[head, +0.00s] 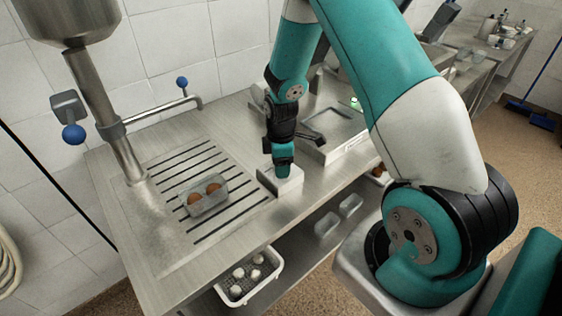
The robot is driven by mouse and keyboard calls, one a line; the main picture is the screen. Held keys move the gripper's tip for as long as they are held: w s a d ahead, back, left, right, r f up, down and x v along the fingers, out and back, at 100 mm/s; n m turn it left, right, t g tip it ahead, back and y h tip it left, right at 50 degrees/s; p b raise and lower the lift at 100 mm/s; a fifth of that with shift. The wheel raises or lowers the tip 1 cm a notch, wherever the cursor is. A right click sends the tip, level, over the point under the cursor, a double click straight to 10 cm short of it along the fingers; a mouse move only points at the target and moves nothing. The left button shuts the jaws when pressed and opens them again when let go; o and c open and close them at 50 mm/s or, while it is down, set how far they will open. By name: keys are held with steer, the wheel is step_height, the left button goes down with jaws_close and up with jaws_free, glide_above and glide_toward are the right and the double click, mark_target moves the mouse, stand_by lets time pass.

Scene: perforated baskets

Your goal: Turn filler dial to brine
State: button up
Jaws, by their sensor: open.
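A steel filler with a hopper (66,20) and a thick vertical pipe (105,110) stands at the left of the counter. A blue ball knob (73,133) hangs from a grey block beside the pipe. A small pale metal box (284,184) sits on the counter right of the slotted drain. My gripper (283,172) points down at the top of this box, very close to it or touching it. It is open; its fingertips are hard to make out. No dial face or brine label can be read; my gripper hides part of the box top.
A clear tub (209,208) with two brown round items stands on the slotted drain (240,205). A thin tap with a blue knob (182,82) rises behind. A white perforated basket (270,286) with several white pieces is below the counter. A steel machine (345,145) stands close right of my gripper.

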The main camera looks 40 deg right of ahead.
steer(key=shift+c, duration=0.2)
steer(key=c, duration=0.9)
steer(key=shift+m, duration=0.3)
steer(key=m+b, duration=0.1)
steer(key=m, duration=0.2)
steer(key=shift+m, duration=0.3)
steer(key=m, duration=0.4)
steer(key=shift+m+b, duration=0.3)
steer(key=shift+b, duration=0.05)
steer(key=m, duration=0.4)
steer(key=m+b, duration=0.1)
steer(key=m, duration=0.4)
steer(key=shift+r, duration=0.1)
